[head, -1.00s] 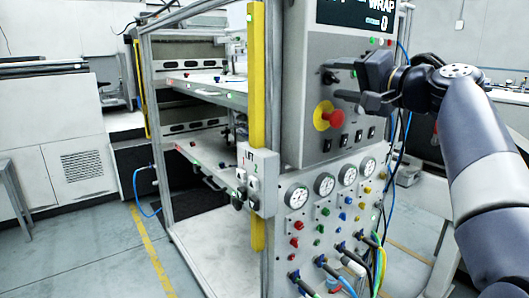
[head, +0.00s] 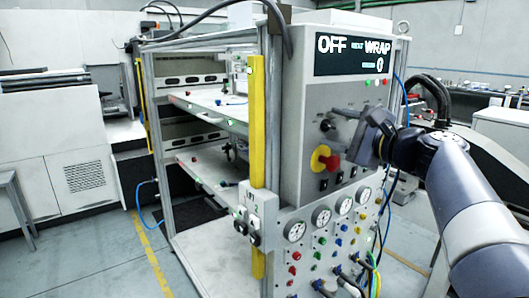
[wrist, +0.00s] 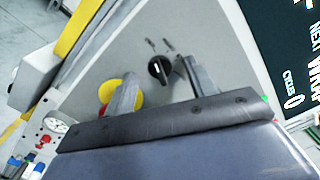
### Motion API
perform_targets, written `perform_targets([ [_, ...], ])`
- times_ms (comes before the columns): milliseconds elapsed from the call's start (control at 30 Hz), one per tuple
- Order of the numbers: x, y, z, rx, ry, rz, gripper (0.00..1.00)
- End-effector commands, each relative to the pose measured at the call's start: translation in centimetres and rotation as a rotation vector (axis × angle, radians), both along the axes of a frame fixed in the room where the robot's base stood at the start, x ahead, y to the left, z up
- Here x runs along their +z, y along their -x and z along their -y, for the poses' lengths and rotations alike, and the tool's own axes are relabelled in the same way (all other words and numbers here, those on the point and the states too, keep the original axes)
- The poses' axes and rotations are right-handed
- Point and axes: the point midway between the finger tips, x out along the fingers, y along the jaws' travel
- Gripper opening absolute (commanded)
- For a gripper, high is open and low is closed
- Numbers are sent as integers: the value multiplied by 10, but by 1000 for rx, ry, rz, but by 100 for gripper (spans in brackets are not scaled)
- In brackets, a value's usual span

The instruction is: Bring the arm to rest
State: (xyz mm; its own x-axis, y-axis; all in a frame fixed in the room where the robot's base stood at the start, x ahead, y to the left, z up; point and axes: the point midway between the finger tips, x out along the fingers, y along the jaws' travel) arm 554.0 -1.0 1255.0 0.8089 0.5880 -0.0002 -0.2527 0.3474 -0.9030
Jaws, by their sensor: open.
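My gripper (head: 343,136) is open and empty in front of the grey control panel (head: 300,150) in the head view. In the wrist view its two fingers (wrist: 163,82) stand apart. The black rotary knob (wrist: 158,70) appears in the gap between them, with its white mark visible. I cannot tell how far the fingertips are from the panel. The red button on a yellow collar (head: 325,158) is below the knob, and a finger partly hides it in the wrist view. The display (head: 353,55) at the panel's top reads OFF, NEXT WRAP and 0.
A yellow post (head: 257,150) with a switch box stands left of the panel. Gauges (head: 321,215), coloured fittings and hoses are below it. Behind it is a metal frame with shelves (head: 205,105). Open floor (head: 110,265) lies to the left. Cables hang behind my wrist.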

Motion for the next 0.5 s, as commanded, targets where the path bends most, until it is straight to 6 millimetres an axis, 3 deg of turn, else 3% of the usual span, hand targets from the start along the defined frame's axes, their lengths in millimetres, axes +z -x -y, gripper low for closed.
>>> perform_targets([
  [500, 1, 0, 0, 0, -251, -182, 53],
])
